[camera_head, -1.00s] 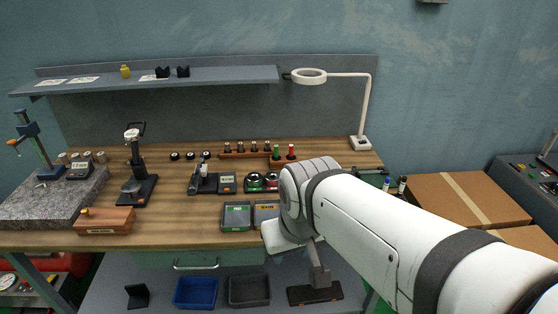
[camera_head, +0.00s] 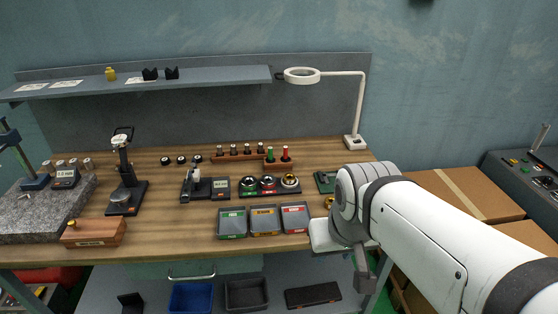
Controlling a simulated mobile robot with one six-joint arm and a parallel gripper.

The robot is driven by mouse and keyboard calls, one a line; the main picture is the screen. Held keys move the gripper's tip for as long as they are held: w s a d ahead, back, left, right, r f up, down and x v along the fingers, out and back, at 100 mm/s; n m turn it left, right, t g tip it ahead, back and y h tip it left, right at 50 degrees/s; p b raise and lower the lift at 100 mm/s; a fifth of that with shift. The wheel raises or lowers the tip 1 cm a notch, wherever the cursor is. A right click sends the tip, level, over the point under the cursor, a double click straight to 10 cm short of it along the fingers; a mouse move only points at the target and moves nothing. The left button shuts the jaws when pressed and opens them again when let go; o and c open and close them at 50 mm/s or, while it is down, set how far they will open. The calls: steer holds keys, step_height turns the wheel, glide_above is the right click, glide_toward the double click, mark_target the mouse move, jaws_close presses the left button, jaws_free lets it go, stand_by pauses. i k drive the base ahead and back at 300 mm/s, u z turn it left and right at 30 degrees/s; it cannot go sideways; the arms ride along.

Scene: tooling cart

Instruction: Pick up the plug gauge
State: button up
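Two upright pieces that look like plug gauges stand at the right end of a wooden rack at the back of the bench: a green-handled one (camera_head: 270,155) and a red-handled one (camera_head: 285,153). I cannot tell which one is meant. Several grey, dark-topped pins (camera_head: 247,149) stand in the rack's left part. My gripper (camera_head: 362,284) hangs at the bench's front right edge, below my white arm, well in front and to the right of the rack. Only a grey part of it shows, so its opening is not visible.
Green, orange and red-labelled trays (camera_head: 232,222) sit at the front of the bench. Ring-shaped gauges (camera_head: 290,181) lie behind them. A magnifier lamp (camera_head: 354,142) stands at the back right. A dial stand (camera_head: 124,185) and wooden block (camera_head: 94,232) are on the left.

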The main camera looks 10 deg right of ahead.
mark_target(285, 159)
steer(key=u, duration=0.05)
steer(key=i, duration=1)
steer(key=z, duration=0.05)
